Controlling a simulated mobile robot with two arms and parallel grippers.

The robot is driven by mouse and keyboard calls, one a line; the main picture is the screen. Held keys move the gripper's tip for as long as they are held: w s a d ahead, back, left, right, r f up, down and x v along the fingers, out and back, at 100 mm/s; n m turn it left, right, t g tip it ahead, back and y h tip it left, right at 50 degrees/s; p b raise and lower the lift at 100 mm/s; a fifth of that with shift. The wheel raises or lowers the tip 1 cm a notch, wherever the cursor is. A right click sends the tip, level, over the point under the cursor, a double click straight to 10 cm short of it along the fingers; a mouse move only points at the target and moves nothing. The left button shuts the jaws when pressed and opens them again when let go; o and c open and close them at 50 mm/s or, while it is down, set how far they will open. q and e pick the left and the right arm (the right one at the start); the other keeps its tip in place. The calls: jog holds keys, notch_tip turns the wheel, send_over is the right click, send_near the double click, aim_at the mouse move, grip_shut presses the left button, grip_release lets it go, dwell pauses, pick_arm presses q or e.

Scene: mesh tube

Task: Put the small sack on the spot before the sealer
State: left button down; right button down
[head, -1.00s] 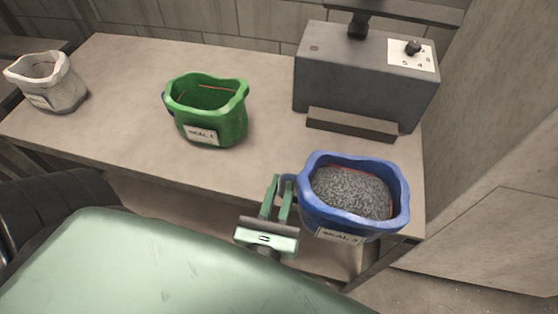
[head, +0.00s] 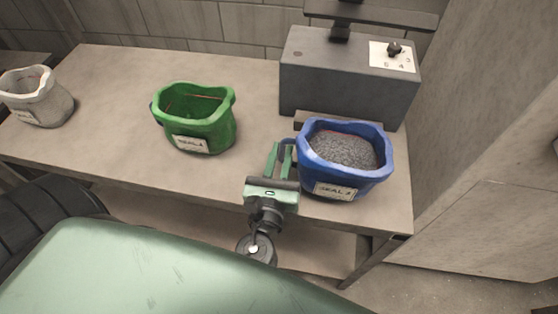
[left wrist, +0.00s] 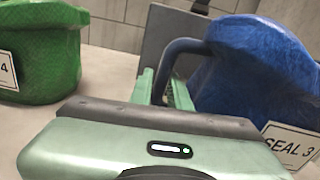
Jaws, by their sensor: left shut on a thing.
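The blue sack (head: 345,177), labelled SEAL 3, is open-topped and full of grey grains. It is upright over the right end of the bench, in front of the sealer (head: 345,80), a grey box with a dial. I cannot tell whether its base touches the bench. My left gripper (head: 280,154) is shut on the loop handle at its left side. The left wrist view shows the gripper (left wrist: 163,84) around the handle, beside the blue sack (left wrist: 250,65). The spot before the sealer is not visible; the sack covers that area.
A green sack (head: 208,135) stands mid-bench, left of my gripper; it also shows in the left wrist view (left wrist: 45,50). A white sack (head: 45,104) stands at the far left. The bench (head: 110,95) is clear between them. A low bar (head: 300,118) fronts the sealer.

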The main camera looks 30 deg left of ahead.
pick_arm(q)
jog(key=shift+x, duration=3.65)
jog(key=shift+f+b, duration=0.5)
jog(key=shift+f, duration=0.5)
jog(key=c, duration=1.3)
grip_release()
